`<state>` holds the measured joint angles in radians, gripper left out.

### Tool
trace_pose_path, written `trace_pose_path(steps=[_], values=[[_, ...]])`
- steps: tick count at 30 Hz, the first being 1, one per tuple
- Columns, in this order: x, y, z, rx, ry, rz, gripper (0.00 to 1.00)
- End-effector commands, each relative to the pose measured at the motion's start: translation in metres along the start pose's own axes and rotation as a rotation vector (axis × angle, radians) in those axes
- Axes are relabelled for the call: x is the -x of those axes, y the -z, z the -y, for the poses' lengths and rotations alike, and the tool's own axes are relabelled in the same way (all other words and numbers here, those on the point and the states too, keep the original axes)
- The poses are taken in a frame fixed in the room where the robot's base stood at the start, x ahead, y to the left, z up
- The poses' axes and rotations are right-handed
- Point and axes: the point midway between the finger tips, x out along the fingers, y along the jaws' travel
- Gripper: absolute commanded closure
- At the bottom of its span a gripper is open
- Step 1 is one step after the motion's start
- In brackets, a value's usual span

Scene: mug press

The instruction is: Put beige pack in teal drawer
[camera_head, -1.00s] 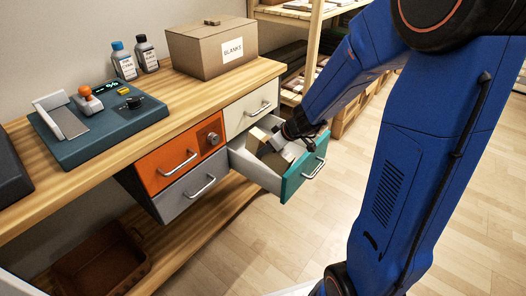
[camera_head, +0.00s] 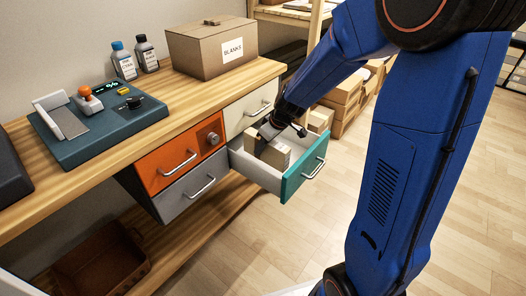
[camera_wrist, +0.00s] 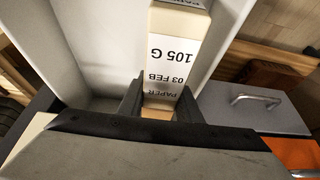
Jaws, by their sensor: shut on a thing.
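The teal drawer (camera_head: 304,172) is pulled open, with a white inside and a silver handle on its teal front. The beige pack (camera_head: 274,153) is inside the drawer's walls. My gripper (camera_head: 265,136) reaches down into the drawer from above and is shut on the pack. In the wrist view, the pack (camera_wrist: 178,50) shows a white label reading "105 G" and "03 FEB" and sits between the two dark fingers (camera_wrist: 160,105). The white drawer walls (camera_wrist: 232,30) stand to either side of it. I cannot tell whether the pack touches the drawer floor.
A white drawer (camera_head: 251,105) above, an orange drawer (camera_head: 170,155) and a grey drawer (camera_head: 188,190) are closed. The bench top holds a "BLANKS" box (camera_head: 212,47), two bottles and a teal device (camera_head: 100,123). A shelf with boxes (camera_head: 345,98) stands behind my arm.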

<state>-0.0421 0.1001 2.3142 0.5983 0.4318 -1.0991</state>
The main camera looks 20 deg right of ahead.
Motion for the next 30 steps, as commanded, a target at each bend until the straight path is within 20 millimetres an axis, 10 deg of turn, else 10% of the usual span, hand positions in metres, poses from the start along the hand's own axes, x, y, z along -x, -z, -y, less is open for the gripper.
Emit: trace_pose_path(steps=[30], values=[[-0.027,-0.01,-0.002,-0.001,-0.005,0.039,1.0]])
